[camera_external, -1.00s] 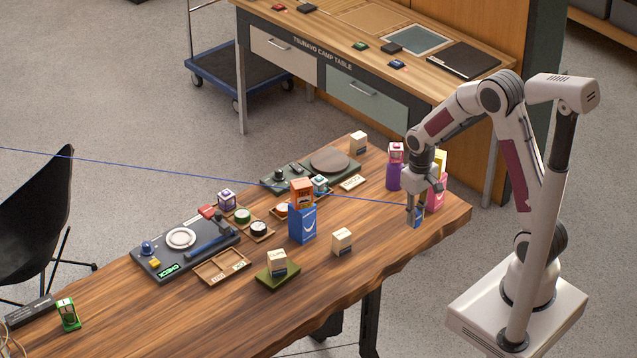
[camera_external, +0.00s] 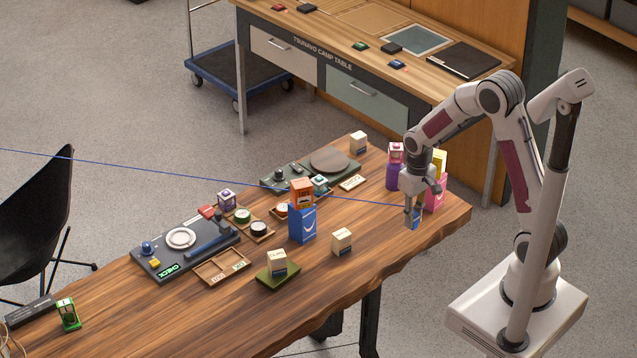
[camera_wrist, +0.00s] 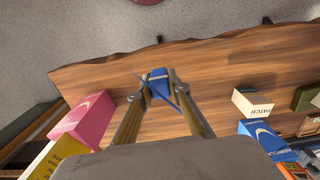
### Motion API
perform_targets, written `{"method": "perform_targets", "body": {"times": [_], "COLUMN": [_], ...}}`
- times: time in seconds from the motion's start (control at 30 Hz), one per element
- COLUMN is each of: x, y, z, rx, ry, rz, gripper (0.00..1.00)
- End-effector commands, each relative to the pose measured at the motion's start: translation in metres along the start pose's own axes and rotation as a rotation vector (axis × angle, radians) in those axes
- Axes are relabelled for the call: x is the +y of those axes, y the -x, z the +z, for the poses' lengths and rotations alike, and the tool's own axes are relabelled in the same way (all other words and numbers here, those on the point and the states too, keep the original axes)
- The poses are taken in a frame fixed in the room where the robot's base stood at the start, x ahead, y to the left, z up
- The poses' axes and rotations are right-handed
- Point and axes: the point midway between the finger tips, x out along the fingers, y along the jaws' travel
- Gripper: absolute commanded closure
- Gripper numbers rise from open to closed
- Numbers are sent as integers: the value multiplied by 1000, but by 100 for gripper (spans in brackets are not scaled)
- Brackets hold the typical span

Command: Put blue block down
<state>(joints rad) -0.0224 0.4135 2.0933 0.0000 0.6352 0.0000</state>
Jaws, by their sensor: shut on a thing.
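The blue block (camera_wrist: 160,88) is between my gripper's fingertips in the wrist view, with a lighter band on its top. My gripper (camera_wrist: 159,82) is shut on it. In the external view my gripper (camera_external: 414,207) points down at the right end of the wooden table (camera_external: 365,245), and the blue block (camera_external: 412,220) shows below the fingers. Whether the block touches the table top is hard to tell.
A pink box (camera_external: 435,199) and a purple box (camera_external: 393,176) stand close behind my gripper. A cream block (camera_external: 342,242) and a tall blue box (camera_external: 302,224) stand to the left. The wood around the block is bare, with the table edge near.

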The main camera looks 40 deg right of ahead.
Motion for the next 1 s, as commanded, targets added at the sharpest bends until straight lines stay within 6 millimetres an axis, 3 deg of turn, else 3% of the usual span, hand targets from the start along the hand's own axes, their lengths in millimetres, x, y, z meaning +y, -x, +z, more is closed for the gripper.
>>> {"method": "perform_targets", "body": {"times": [0.27,1.0], "x": [-39,-88], "y": [10,36], "z": [-19,-41], "rx": [30,35], "ry": [27,-529], "rz": [-2,-17], "gripper": [100,100]}}
